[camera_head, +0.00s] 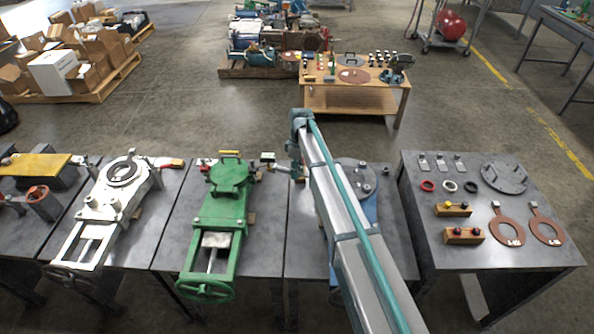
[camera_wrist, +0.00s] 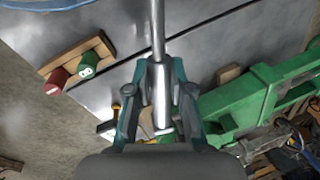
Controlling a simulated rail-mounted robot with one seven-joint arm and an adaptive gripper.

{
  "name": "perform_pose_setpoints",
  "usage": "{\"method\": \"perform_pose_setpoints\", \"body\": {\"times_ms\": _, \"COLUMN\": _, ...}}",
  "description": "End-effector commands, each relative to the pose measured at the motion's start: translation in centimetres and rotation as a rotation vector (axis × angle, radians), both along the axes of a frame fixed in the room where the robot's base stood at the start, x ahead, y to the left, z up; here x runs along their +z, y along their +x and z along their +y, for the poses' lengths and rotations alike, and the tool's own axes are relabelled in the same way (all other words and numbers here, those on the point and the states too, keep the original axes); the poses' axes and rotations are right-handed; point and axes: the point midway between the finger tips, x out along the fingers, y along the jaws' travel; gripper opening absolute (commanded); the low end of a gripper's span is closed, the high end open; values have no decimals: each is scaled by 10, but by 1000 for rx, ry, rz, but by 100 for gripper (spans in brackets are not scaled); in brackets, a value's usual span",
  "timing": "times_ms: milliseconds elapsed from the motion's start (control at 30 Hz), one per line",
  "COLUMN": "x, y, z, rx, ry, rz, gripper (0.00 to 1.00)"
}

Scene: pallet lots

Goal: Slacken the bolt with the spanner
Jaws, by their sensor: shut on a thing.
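In the wrist view my gripper (camera_wrist: 158,72) is shut around a grey metal shaft, apparently the spanner (camera_wrist: 157,30). The shaft runs up out of that picture, and its far end is not visible. In the head view my gripper (camera_head: 282,168) is small, between the green valve (camera_head: 228,180) and the blue valve (camera_head: 370,181). My arm covers much of the blue valve. I cannot make out which bolt the task means, or whether the spanner touches one. The green valve also shows at the right of the wrist view (camera_wrist: 238,105).
A wooden block with a red and a green cylinder (camera_wrist: 86,70) lies on the grey table in the wrist view. A white valve (camera_head: 115,200) stands left. The right table (camera_head: 432,230) holds gaskets, rings and a flange. A wooden table (camera_head: 340,98) stands behind, across open floor.

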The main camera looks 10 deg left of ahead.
Motion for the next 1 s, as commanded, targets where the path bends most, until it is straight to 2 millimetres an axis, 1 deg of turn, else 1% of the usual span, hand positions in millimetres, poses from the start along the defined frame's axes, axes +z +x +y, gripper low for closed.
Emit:
{"method": "perform_pose_setpoints", "body": {"times_ms": 567, "x": 1, "y": -3, "z": 1, "rx": 25, "ry": 0, "rz": 0, "gripper": 0}}
{"method": "perform_pose_setpoints", "body": {"times_ms": 1000, "x": 1, "y": -14, "z": 3, "rx": 98, "ry": -1, "rz": -1, "gripper": 0}}
